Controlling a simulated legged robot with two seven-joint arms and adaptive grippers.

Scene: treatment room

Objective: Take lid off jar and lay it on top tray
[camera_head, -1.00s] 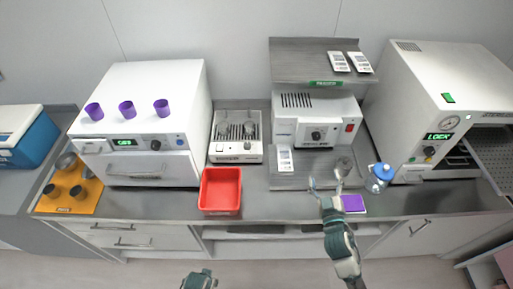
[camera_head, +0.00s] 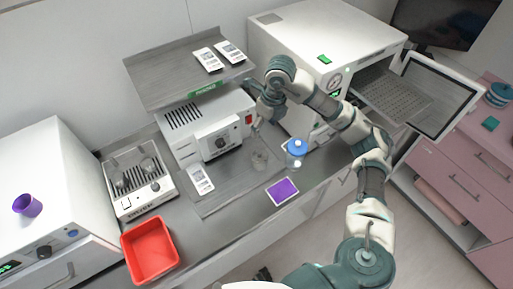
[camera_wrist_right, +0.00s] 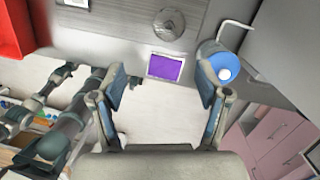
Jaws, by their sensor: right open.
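The jar (camera_head: 295,160) is clear glass with a blue lid (camera_head: 298,146) on it, standing on the counter near its front edge. In the right wrist view the blue lid (camera_wrist_right: 216,58) with its pale knob is beyond the right fingertip. My right gripper (camera_head: 258,118) is open and empty, raised above the counter to the left of the jar in the head view. Its spread fingers show in the wrist view (camera_wrist_right: 162,80). The grey top tray (camera_head: 165,82) is above the white device. Of my left gripper only a dark part, perhaps, shows at the bottom edge; its jaws cannot be made out.
Two white packets (camera_head: 207,60) lie on the tray's right part; its left part is bare. A purple pad (camera_head: 282,191) lies left of and in front of the jar. A glass dish (camera_head: 260,160) and a red bin (camera_head: 149,251) are on the counter. The steriliser (camera_head: 310,50) stands behind the jar, door open.

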